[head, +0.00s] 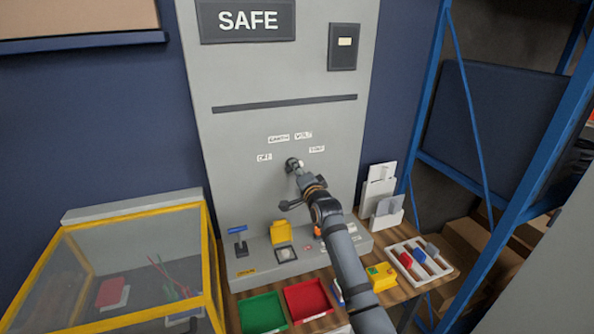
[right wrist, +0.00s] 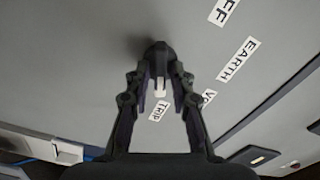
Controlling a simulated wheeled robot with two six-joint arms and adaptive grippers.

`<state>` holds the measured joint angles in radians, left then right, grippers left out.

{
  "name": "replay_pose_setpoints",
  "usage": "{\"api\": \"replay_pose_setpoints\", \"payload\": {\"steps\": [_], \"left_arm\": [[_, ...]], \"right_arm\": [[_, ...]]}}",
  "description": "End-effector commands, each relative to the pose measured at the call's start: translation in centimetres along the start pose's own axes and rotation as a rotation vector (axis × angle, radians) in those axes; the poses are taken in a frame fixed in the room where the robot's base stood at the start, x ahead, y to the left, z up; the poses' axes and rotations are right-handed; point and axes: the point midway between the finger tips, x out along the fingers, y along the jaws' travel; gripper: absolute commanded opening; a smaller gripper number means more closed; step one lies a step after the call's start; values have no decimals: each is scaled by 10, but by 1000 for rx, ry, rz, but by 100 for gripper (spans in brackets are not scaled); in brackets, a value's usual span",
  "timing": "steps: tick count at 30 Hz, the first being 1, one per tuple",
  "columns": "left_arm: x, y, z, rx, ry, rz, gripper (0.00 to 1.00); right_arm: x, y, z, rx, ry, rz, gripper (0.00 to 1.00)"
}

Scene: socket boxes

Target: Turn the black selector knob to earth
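The black selector knob (head: 291,163) is on the grey panel, below an arc of white labels. The labels read OFF (head: 264,157), EARTH (head: 279,139), VOLT (head: 304,135) and one at the right that is hard to read (head: 317,149). My right gripper (head: 299,171) is at the knob from the front. In the right wrist view its fingers (right wrist: 161,75) lie close on both sides of the knob (right wrist: 160,53). The knob's white mark (right wrist: 160,88) points toward the TRIP-like label (right wrist: 160,110), away from EARTH (right wrist: 238,60). My left gripper is not in view.
Below stand a blue-handled switch (head: 238,235) and a yellow block (head: 281,232). Green (head: 263,313) and red (head: 307,299) trays lie on the bench. A yellow-framed clear box (head: 130,265) is at left, a blue rack (head: 480,150) at right.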

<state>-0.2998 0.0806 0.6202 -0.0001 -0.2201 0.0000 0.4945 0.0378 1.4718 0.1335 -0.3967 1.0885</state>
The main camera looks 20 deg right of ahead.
Motion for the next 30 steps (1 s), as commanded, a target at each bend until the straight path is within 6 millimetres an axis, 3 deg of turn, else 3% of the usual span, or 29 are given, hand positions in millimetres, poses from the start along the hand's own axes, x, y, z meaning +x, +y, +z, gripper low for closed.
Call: {"api": "replay_pose_setpoints", "payload": {"steps": [4,17,30], "left_arm": [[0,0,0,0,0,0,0],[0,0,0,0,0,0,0],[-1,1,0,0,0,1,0]], "right_arm": [[0,0,0,0,0,0,0],[0,0,0,-39,-1,1,0],[0,0,1,-365,-2,1,0]]}}
